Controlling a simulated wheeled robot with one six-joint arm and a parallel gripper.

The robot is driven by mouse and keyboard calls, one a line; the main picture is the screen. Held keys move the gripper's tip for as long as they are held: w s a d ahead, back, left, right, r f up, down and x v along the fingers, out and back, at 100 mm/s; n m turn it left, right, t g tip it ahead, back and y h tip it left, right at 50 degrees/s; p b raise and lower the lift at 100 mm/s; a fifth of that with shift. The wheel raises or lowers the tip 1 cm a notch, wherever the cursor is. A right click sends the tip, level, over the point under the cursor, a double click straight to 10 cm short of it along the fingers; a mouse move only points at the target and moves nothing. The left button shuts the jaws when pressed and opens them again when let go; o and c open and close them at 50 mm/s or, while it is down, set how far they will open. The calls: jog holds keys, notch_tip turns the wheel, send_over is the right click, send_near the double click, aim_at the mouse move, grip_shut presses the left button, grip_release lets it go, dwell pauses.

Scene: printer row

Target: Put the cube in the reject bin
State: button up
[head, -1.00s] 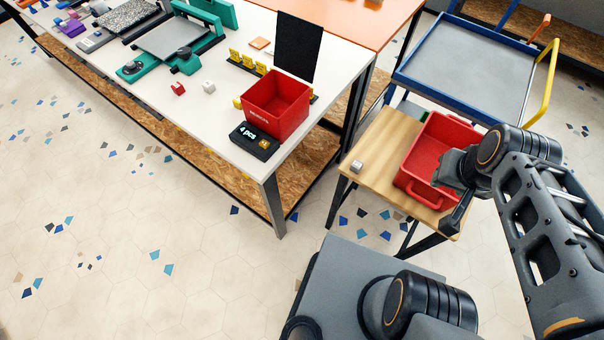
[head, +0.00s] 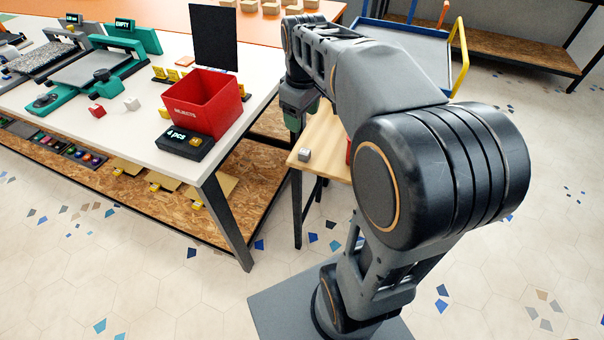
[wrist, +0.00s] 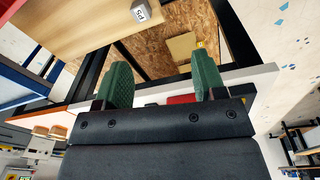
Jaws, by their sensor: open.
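The reject bin (head: 203,103) is a red open box marked REJECTS near the white table's right end in the head view.
A counter reading "4 pcs" (head: 185,141) stands before the bin, and a black upright panel (head: 213,37) behind it. A blue-edged cart (head: 412,42) is at the back. My arm hides most of the wooden table (head: 322,135) and its red tray.

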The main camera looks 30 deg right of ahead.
jog(key=w+d+f+n+g+b, duration=0.1)
jog(key=w+d+f+n+b, duration=0.1)
jog(key=w+d+f+b, duration=0.3)
jog(key=b, duration=0.2)
send_over(307, 152)
jog(key=shift+n, duration=0.3)
notch_tip(307, 152, down, 7)
jog(key=shift+f, duration=0.1)
jog(key=shift+w+f+b, duration=0.1)
jog(key=shift+f+b, duration=1.55)
jog(key=shift+f, duration=1.65)
jog(key=shift+r, duration=0.1)
jog(key=c, duration=1.1)
jog(key=shift+o, duration=0.2)
jog(key=shift+r, duration=0.1)
